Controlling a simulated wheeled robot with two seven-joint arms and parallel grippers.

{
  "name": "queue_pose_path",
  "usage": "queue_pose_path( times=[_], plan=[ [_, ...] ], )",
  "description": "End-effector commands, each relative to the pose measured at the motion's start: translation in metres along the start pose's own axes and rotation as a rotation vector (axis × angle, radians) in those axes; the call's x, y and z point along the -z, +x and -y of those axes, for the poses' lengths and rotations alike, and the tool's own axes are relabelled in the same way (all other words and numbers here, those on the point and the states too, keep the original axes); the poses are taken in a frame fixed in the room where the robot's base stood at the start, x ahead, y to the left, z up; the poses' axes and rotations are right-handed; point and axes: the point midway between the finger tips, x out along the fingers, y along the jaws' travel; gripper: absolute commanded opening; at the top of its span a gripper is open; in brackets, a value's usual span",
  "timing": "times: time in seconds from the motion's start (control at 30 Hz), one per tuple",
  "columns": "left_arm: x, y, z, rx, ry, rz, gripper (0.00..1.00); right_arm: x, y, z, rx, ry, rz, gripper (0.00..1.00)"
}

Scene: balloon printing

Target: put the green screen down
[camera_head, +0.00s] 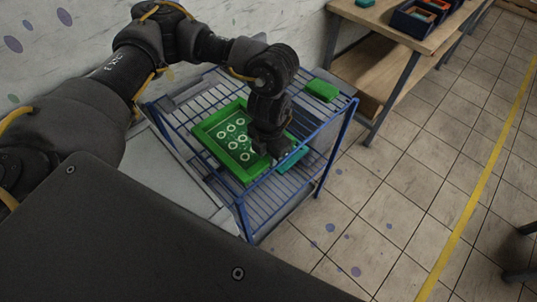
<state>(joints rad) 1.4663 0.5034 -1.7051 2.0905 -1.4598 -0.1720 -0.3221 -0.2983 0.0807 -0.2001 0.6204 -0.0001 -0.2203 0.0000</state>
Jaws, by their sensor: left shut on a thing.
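The green screen (220,129) is a flat bright-green frame with a darker panel and several pale rings. It lies over the wire top of the blue rack in the head view. My left gripper (268,153) is at the screen's right side, shut on it, with the fingertips partly hidden by the hand. I cannot tell whether the screen rests fully on the wires. My right gripper is not in view.
The blue wire rack (340,130) also bears a small green block (322,90) at its far right and a teal piece (293,158) beside my gripper. A wooden table (400,22) with dark bins (412,20) stands at the back right.

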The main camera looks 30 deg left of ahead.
Motion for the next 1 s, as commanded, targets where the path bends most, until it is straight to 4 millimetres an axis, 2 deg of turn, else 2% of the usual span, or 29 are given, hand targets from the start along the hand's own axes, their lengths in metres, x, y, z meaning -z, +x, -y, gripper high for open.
queue_pose_path(
  times=[0.03,0.2,0.57,0.67,1.0],
  plan=[
    [0.0,0.002,0.0,0.0,0.0,0.0,0.24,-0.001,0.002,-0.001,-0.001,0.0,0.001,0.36],
    [0.0,0.001,0.0,0.0,0.0,0.0,0.44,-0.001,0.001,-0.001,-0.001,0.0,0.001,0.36],
    [-0.001,-0.005,0.0,-0.001,0.001,0.002,0.44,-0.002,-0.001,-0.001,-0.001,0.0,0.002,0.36],
    [-0.002,-0.018,0.0,-0.001,0.001,0.006,0.44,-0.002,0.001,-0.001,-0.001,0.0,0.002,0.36],
    [-0.001,-0.088,-0.001,-0.002,0.001,0.005,0.44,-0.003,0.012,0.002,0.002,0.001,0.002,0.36]
  ],
)
